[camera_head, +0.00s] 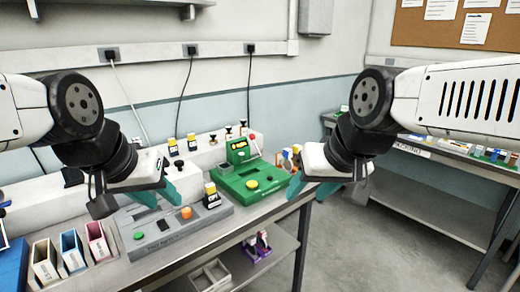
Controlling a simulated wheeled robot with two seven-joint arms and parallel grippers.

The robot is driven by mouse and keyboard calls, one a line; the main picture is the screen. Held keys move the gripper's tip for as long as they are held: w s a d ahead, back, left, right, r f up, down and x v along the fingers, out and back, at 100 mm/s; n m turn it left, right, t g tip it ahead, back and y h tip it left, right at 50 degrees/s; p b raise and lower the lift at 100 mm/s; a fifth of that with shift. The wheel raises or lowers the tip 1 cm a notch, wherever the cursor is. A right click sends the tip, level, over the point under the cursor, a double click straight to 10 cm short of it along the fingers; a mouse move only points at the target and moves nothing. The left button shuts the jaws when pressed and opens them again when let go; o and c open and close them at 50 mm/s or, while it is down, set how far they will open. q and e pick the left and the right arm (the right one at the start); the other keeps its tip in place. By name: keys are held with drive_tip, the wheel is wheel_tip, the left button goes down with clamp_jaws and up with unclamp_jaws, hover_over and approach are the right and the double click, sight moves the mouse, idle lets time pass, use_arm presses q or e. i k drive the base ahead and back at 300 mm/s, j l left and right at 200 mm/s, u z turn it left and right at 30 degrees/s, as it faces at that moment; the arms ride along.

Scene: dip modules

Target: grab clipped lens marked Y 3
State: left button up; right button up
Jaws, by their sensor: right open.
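Small dark pieces with yellow tops stand on the bench: two at the back (173,147) (192,143) and one on the grey station (211,195). Their markings are too small to read, so I cannot tell which, if any, is the lens marked Y 3. My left gripper (157,196) is open and empty, with teal fingers above the left part of the grey station (160,236). My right gripper (309,189) is open and empty, to the right of the green station (246,187), near the bench's right edge.
White, blue and pink bins (98,243) stand at the front left, beside a blue block (12,268). Orange and blue pieces (288,160) sit behind my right gripper. A purple item (257,246) and a grey tray (211,276) lie on the lower shelf. Another table stands at right.

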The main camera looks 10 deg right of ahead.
sight(287, 165)
drive_tip(key=i+l+u, duration=0.15)
drive_tip(key=i+l, duration=0.15)
drive_tip(key=i+l+u, duration=0.15)
drive_tip(key=i+l, duration=0.15)
drive_tip(key=l, duration=0.2)
drive_tip(key=i+l+u, duration=0.15)
drive_tip(key=l, duration=0.25)
drive_tip(key=i, duration=0.1)
